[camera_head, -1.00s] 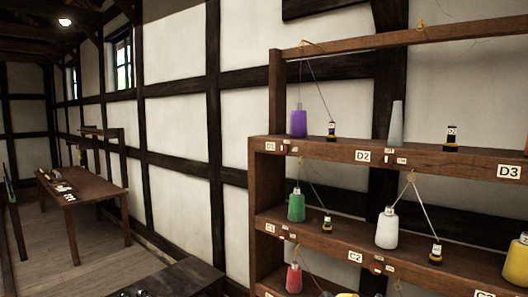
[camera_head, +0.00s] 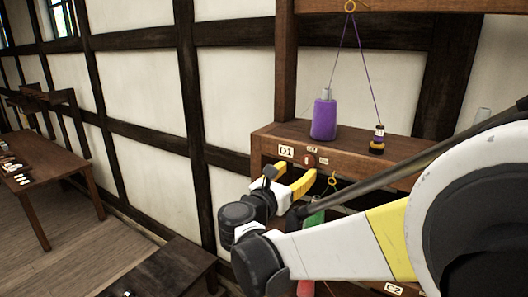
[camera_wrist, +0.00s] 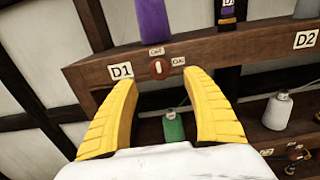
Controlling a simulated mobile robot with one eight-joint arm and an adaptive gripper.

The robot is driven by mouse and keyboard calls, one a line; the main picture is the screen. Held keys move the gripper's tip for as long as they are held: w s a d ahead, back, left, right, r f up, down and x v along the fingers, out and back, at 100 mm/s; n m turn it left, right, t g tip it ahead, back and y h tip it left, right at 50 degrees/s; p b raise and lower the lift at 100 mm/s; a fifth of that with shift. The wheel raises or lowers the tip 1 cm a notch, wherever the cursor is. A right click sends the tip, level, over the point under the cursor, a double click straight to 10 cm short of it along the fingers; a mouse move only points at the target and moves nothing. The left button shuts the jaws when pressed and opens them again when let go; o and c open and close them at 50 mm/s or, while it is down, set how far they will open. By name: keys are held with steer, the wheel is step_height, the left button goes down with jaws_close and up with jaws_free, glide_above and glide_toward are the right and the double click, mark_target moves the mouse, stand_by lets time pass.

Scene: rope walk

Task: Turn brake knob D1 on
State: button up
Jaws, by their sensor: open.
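Brake knob D1 (camera_wrist: 159,68) is a small round red-brown knob with a white mark, on the front edge of the upper wooden shelf. In the wrist view its mark stands roughly upright, toward the upper small label; another small label sits to its right. The knob also shows in the head view (camera_head: 310,160). The D1 plate (camera_wrist: 121,71) is left of it. My gripper (camera_wrist: 161,78) is open and empty, its yellow fingers below and either side of the knob, apparently short of it. It also shows in the head view (camera_head: 297,171).
A purple cone (camera_head: 324,117) stands on the shelf above the knob, its thread running over a ring to a small dark spool (camera_head: 377,140). A green cone (camera_wrist: 174,127) is on the shelf below. A dark bench (camera_head: 165,268) is at lower left.

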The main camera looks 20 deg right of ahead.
mark_target(307, 162)
steer(key=p+x, duration=0.1)
steer(key=x, duration=0.7)
steer(key=shift+w+d, duration=0.25)
steer(key=shift+w, duration=0.05)
steer(key=c, duration=1.2)
